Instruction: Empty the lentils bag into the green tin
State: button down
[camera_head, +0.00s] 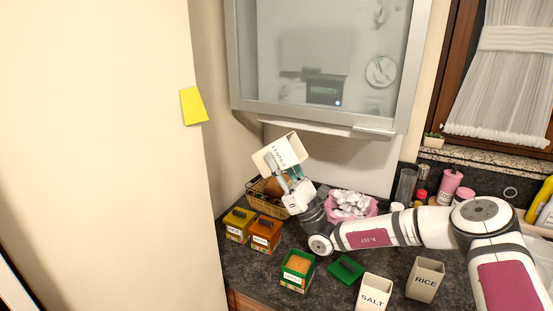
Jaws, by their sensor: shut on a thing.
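The green tin (297,272) stands open on the counter, lower and slightly to the right of the bag. An orange-yellow fill shows in its top. A green lid (346,268) lies on the counter to the right of the tin. The bag's inside cannot be made out clearly.
A yellow tin (238,223) and an orange tin (264,233) stand left of the green tin. SALT (374,292) and RICE (425,279) containers stand to the right. Behind are a wicker basket (258,198) and a pink bowl (364,213) of white pieces. A grey-framed cabinet (318,60) hangs above.

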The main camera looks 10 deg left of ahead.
aim_at(292, 162)
jog(key=shift+s+d+r+g+h+p, duration=0.1)
jog(key=shift+s+r+g+h+p, duration=0.2)
jog(key=shift+r+g+h+p, duration=0.25)
jog(key=shift+w+f+h, duration=0.25)
jog(key=shift+f, duration=0.1)
jog(key=shift+s+d+r+g+h+p, duration=0.45)
jog(key=shift+g+h+p, duration=0.1)
jog(key=shift+h+p, duration=0.3)
jog(key=shift+d+h, duration=0.1)
jog(key=shift+h, duration=0.15)
jog(key=shift+w+d+f+g+h, duration=0.1)
jog(key=shift+f+g+h, duration=0.1)
jog(key=shift+g+h, duration=0.3)
jog(key=shift+t, duration=0.3)
jog(key=shift+s+d+g+h, duration=0.25)
jog(key=shift+d+g+h, duration=0.35)
jog(key=shift+h, duration=0.4)
jog(key=shift+s+d+f+g+h, duration=0.2)
jog(key=shift+d+f+g+h, duration=0.15)
jog(key=shift+h, duration=0.55)
